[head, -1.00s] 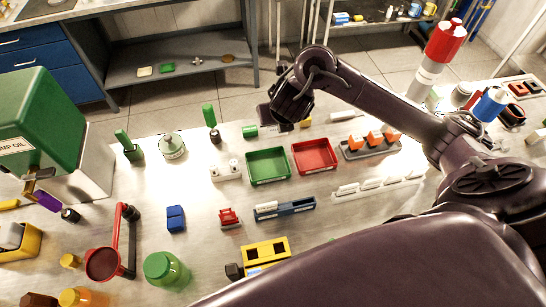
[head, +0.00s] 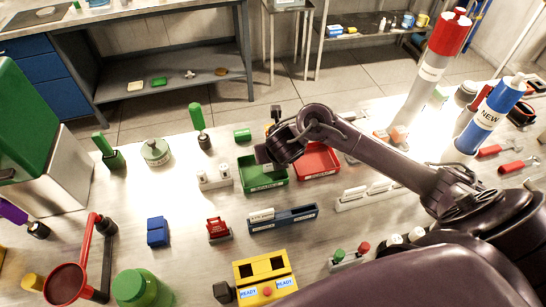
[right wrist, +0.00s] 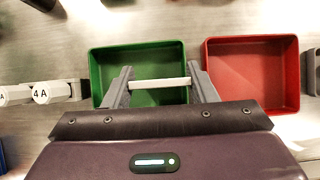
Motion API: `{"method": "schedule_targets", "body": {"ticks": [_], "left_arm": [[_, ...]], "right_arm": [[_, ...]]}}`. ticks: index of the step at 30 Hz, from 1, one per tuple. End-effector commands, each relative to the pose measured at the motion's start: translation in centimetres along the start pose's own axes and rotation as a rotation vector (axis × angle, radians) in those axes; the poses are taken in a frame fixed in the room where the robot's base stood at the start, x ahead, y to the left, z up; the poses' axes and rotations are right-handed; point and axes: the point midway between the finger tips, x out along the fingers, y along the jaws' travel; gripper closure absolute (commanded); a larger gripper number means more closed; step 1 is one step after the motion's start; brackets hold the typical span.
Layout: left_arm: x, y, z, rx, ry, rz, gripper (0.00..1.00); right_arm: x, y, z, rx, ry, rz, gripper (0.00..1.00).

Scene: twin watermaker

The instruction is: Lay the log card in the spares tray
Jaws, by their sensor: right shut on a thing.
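My right gripper (right wrist: 160,88) is shut on a thin white piece (right wrist: 160,83), which looks like the log card seen edge-on between the fingertips. In the right wrist view it is over the open green tray (right wrist: 103,60), with the red tray (right wrist: 262,42) just to the right. In the head view my right gripper (head: 265,158) is above the green tray (head: 254,184), and the arm partly covers the red tray (head: 318,165). The tray labels are too small to read, so I cannot tell which is the spares tray. Both trays look empty where visible. My left gripper is not in view.
A white holder with capped pieces (head: 215,180) stands left of the green tray. A blue rack (head: 284,218) lies in front. A green-handled tool (head: 199,120) stands behind. A tall red-and-white column (head: 436,75) rises at the right.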

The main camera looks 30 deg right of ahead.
Motion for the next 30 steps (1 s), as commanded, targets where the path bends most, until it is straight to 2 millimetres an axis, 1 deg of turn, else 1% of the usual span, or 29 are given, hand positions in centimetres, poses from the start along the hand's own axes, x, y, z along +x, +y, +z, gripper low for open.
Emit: {"method": "schedule_targets", "body": {"ticks": [5,10,11,15,25,28,30], "left_arm": [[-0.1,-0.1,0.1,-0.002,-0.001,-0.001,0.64],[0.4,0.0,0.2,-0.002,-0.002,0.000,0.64],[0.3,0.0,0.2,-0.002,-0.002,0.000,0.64],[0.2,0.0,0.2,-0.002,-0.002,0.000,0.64],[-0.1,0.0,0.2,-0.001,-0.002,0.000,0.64],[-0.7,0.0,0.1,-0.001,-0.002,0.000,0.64],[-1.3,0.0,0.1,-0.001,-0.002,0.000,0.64]], "right_arm": [[-0.1,0.0,0.1,0.000,0.000,0.000,0.70],[0.3,0.0,-0.2,0.001,-0.001,0.000,0.70],[0.2,0.0,-0.1,0.001,-0.001,0.001,0.45],[0.2,0.0,-0.1,0.001,0.000,0.001,0.27],[0.0,0.0,0.0,0.001,0.000,0.001,0.26],[-1.0,0.1,0.2,0.001,-0.001,0.002,0.26],[-2.2,0.1,0.3,-0.001,-0.001,0.002,0.26]]}}
